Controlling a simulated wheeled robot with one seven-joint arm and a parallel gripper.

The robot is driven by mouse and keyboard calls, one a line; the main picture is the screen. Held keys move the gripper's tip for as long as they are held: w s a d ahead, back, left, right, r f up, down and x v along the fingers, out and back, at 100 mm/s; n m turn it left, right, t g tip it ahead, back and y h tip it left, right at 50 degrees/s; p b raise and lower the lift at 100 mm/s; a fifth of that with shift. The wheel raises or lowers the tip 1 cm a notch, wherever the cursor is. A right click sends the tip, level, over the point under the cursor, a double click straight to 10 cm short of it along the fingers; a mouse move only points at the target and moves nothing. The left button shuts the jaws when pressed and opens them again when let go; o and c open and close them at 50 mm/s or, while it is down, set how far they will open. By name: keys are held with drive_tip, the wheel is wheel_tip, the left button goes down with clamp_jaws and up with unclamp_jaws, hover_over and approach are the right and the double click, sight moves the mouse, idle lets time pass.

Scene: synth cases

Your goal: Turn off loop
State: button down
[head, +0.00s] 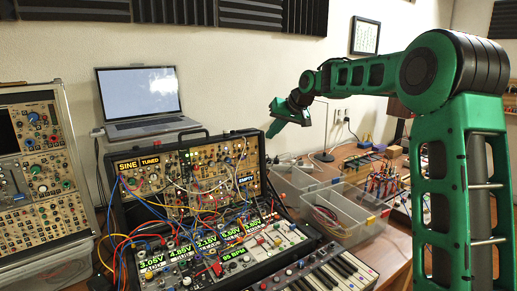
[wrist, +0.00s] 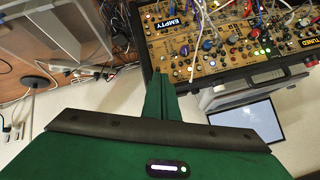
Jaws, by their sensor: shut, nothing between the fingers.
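The upper synth case (head: 196,137) stands on the table, its panel full of knobs, jacks and patch cables. A module with a small display reading "EMPTY" (head: 245,180) is at its right end; this display also shows in the wrist view (wrist: 168,28). Small knobs and buttons surround it, but I cannot read which control is the loop one. My green gripper (head: 277,126) is shut and empty, above the case's upper right corner. In the wrist view my gripper (wrist: 159,85) overlaps the case's edge below the "EMPTY" module; I see no clear contact with a control.
An open laptop (head: 140,98) stands behind the case. A lower case (head: 205,260) and a keyboard (head: 325,275) are in front. Clear plastic bins (head: 345,212) lie to the right. Many loose cables arch over the panels. Another synth rack (head: 38,170) is at left.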

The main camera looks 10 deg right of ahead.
sight(254, 153)
drive_tip(key=shift+w+a+r, duration=0.15)
drive_tip(key=shift+w, duration=0.1)
drive_tip(key=x, duration=1)
drive_tip(key=shift+a, duration=0.15)
drive_tip(key=shift+s+t, duration=0.15)
drive_tip(key=shift+t, duration=0.25)
